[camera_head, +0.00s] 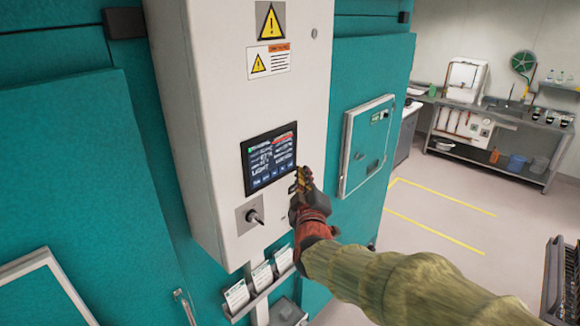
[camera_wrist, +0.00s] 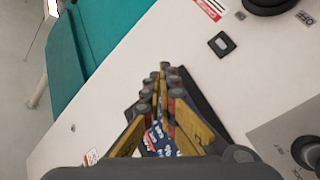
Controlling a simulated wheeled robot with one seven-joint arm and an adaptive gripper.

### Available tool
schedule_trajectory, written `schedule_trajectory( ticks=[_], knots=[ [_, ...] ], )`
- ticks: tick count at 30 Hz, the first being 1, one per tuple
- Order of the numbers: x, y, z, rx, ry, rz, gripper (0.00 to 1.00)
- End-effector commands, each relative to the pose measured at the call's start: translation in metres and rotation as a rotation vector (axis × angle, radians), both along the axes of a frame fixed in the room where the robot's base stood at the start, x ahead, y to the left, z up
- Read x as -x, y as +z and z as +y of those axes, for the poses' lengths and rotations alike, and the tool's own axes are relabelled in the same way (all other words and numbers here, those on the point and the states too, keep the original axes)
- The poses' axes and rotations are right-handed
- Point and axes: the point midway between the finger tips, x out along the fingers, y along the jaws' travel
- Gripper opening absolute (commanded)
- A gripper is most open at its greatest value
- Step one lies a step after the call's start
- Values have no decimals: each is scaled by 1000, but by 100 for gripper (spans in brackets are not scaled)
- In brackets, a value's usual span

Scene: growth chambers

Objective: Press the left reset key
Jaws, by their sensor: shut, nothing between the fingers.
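My gripper (camera_head: 303,174) is shut and empty, its fingertips just right of the dark screen (camera_head: 268,158) on the white control box (camera_head: 225,110). In the wrist view my gripper (camera_wrist: 164,68) points at the panel and hides most of the screen (camera_wrist: 205,105). A small black-framed rectangular piece (camera_wrist: 221,44) lies on the white panel beyond the fingertips. I cannot tell whether it is the left reset key, as no readable label shows. Whether the fingertips touch the panel cannot be told.
A switch with a black knob (camera_head: 254,215) stands out from the box below the screen. Label cards (camera_head: 262,277) sit in a rack underneath. Teal chamber walls (camera_head: 75,170) flank the box. A grey hatch (camera_head: 367,145) is to the right. Floor with yellow lines (camera_head: 440,215) is open beyond.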

Motion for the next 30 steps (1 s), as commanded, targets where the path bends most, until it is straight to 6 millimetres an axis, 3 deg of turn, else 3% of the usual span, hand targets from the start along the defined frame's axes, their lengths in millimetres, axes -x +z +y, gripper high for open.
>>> schedule_trajectory(
  ticks=[12,30],
  knots=[
    [23,-1,-29,0,0,-1,0],
    [25,-1,-31,-24,3,4,0]
  ],
)
